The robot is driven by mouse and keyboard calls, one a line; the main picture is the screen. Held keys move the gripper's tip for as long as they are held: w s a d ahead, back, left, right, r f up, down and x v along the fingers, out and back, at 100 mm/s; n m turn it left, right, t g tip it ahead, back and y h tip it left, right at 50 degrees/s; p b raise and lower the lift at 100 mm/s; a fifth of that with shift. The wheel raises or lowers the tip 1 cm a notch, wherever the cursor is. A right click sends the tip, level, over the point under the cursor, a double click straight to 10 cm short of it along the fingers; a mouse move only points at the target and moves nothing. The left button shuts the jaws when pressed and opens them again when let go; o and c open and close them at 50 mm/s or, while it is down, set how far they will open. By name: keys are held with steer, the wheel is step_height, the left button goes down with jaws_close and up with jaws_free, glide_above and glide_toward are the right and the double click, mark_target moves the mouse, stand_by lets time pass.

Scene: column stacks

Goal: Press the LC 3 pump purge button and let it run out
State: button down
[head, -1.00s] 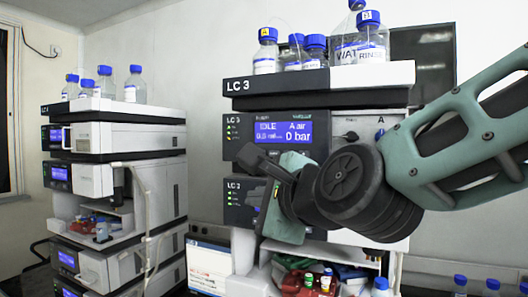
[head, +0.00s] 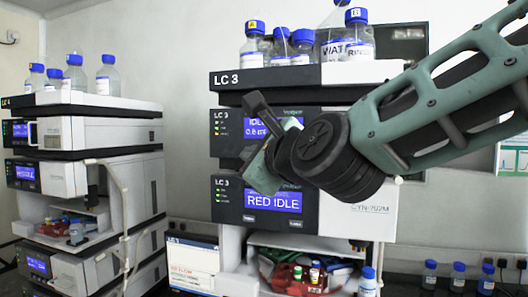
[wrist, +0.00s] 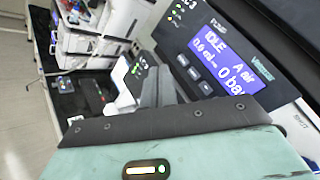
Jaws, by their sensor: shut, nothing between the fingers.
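The LC 3 pump is the upper module of the LC 3 stack, with a blue display (head: 255,125) partly covered by my gripper. In the wrist view the display (wrist: 230,60) reads IDLE, A air, 0 bar. A row of small dark buttons (wrist: 194,74) runs along its lower edge; their labels are too small to read. My gripper (head: 256,102) is shut and empty, its dark fingers in front of the pump's face.
The lower LC 3 module display (head: 272,200) reads RED IDLE. Bottles (head: 305,44) stand on top of the stack. An open bay (head: 300,275) below holds small coloured items. The LC 4 stack (head: 85,190) stands to the left, with free space between the stacks.

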steer(key=w+d+b, duration=0.2)
steer(key=w, duration=0.4)
steer(key=shift+w+d+b, duration=0.15)
steer(key=shift+d+b, duration=0.05)
steer(key=shift+b, duration=0.15)
steer(key=shift+w+f+b, duration=0.1)
steer(key=shift+w+b, duration=0.05)
steer(key=shift+b, duration=0.25)
stand_by(1.5)
steer(key=shift+w+d, duration=0.15)
steer(key=shift+w, duration=0.1)
steer(key=shift+w+d+b, duration=0.15)
steer(key=shift+w+b, duration=0.25)
steer(key=shift+b, duration=0.3)
stand_by(0.6)
steer(key=shift+s, duration=0.1)
steer(key=shift+s+a, duration=0.3)
steer(key=shift+s, duration=0.4)
